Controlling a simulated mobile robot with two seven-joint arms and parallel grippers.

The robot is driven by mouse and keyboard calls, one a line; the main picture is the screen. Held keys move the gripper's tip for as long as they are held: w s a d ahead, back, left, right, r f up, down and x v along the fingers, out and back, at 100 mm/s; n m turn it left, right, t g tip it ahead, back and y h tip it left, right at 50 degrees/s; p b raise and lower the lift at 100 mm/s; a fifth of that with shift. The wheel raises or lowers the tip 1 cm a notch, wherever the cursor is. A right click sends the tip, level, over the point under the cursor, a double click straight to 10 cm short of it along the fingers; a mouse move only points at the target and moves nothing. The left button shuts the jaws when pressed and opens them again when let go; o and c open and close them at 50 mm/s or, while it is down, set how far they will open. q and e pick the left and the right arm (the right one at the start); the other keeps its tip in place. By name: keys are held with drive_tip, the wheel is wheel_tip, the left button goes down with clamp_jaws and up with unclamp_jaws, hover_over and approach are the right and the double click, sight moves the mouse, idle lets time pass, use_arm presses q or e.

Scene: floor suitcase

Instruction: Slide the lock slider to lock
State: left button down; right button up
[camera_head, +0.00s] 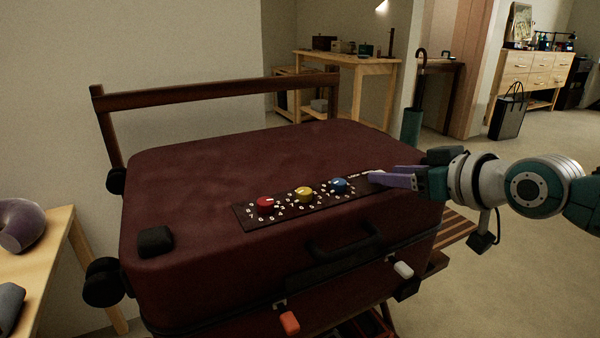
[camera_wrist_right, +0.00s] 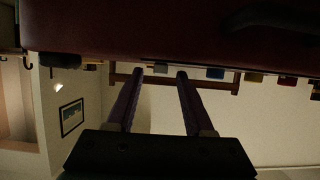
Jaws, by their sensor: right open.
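The dark red suitcase (camera_head: 230,165) lies flat on a wooden rack. A dark lock panel (camera_head: 290,215) on its top carries red (camera_head: 265,205), yellow (camera_head: 304,194) and blue (camera_head: 339,186) dials. The lock slider (camera_head: 374,174) is a small pale piece at the panel's right end, partly hidden by my fingers. My right gripper (camera_head: 377,178) comes in from the right with its purple fingertips at the slider. In the right wrist view the fingers (camera_wrist_right: 156,75) are apart, with the small slider (camera_wrist_right: 158,68) showing between their tips. Contact cannot be told. My left gripper is not in view.
The suitcase handle (camera_head: 345,242), an orange latch (camera_head: 289,322) and a white latch (camera_head: 403,269) are on its front side. A wooden table (camera_head: 60,235) with a neck pillow (camera_head: 20,225) stands at left.

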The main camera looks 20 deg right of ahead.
drive_tip(key=shift+w+f, duration=0.15)
drive_tip(key=shift+w, duration=0.1)
clamp_jaws()
idle(0.3)
idle(0.9)
